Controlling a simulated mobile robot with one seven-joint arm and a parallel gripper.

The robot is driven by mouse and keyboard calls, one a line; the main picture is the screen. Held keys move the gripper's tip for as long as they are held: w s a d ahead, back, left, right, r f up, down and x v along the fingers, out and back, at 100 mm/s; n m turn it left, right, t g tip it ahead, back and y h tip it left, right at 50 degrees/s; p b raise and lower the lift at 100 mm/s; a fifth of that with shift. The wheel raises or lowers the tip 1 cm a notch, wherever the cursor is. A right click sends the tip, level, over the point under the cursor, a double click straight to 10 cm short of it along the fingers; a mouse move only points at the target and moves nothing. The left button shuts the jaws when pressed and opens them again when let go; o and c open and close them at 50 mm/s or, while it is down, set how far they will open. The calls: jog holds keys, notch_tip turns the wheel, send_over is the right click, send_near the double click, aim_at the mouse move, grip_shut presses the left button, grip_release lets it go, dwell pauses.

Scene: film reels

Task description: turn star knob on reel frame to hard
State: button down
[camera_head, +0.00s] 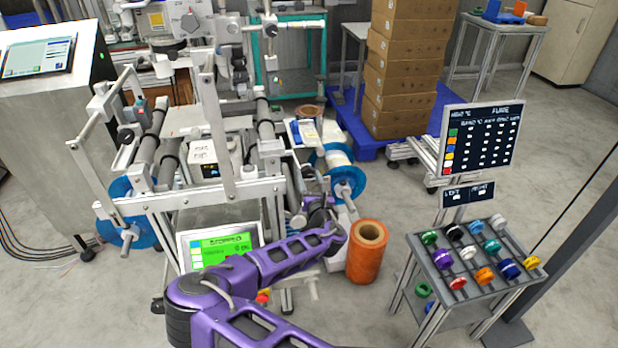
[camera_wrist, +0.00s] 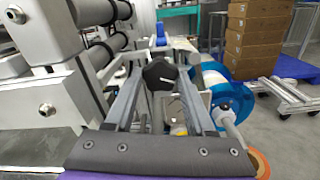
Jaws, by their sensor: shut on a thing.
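The black star knob (camera_wrist: 159,72) is in the middle of the wrist view, with a pale mark on its face. My gripper (camera_wrist: 160,82) reaches forward to it, one finger on each side, and is shut on it. The reel frame (camera_head: 245,190) is the silver frame with rollers at the left of the head view; its rails and rollers (camera_wrist: 98,52) also show at the left of the wrist view. In the head view my purple arm ends at the frame's right side, and the gripper and the held knob are hard to make out. I cannot read any hard or soft marking.
A blue reel (camera_head: 345,183) sits on the frame's right side, close to my gripper, and another blue reel (camera_head: 118,205) on its left. An orange roll (camera_head: 366,258) stands on the floor near my forearm. A green-lit screen (camera_head: 222,248) is close to my arm.

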jog(key=m, duration=0.4)
jog(key=shift+m, duration=0.4)
jog(key=m, duration=0.3)
jog(key=shift+m, duration=0.3)
jog(key=m, duration=1.5)
jog(key=shift+r, duration=0.1)
jog(key=m, duration=0.4)
jog(key=shift+m, duration=1.8)
